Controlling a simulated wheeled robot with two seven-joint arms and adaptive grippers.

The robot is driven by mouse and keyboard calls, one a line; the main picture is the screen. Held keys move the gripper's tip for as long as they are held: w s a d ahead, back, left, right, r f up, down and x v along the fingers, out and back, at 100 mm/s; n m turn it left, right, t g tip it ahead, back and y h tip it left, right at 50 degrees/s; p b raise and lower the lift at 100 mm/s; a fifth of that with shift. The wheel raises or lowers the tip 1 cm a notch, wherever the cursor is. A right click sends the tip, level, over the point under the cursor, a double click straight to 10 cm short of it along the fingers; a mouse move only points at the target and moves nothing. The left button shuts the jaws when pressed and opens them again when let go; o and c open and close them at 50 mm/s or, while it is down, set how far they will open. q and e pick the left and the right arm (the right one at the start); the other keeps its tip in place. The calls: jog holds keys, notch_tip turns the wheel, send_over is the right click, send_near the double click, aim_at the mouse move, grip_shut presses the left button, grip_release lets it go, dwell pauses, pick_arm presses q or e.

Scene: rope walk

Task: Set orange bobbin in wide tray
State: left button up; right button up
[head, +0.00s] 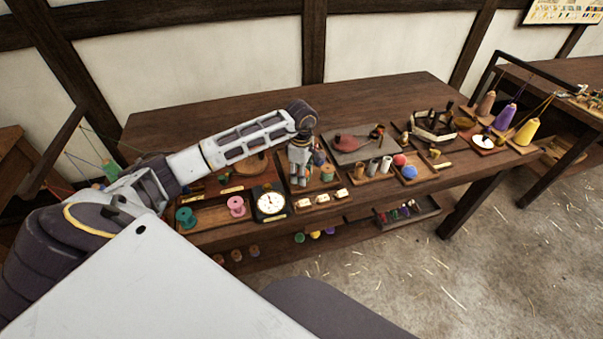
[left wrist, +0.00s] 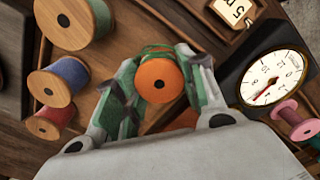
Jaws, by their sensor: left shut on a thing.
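My left gripper (head: 299,172) reaches over the table among the bobbins. In the left wrist view the left gripper (left wrist: 157,88) is shut on the orange bobbin (left wrist: 171,74), with its round orange end and dark centre hole facing the camera. The orange bobbin cannot be made out clearly in the head view. A long wooden tray (head: 207,213) at the table's front left has a teal bobbin (head: 186,217) and a pink bobbin (head: 236,206). I cannot tell for certain which tray is the wide one. My right gripper is not in view.
A dial (head: 270,202) stands left of the gripper; it also shows in the wrist view (left wrist: 272,78). White tags (head: 323,198) line the front. The table's back (head: 220,120) is clear.

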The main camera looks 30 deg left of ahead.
pick_arm(q)
jog(key=shift+f, duration=0.15)
jog(key=o, duration=0.9)
jog(key=shift+o, duration=0.4)
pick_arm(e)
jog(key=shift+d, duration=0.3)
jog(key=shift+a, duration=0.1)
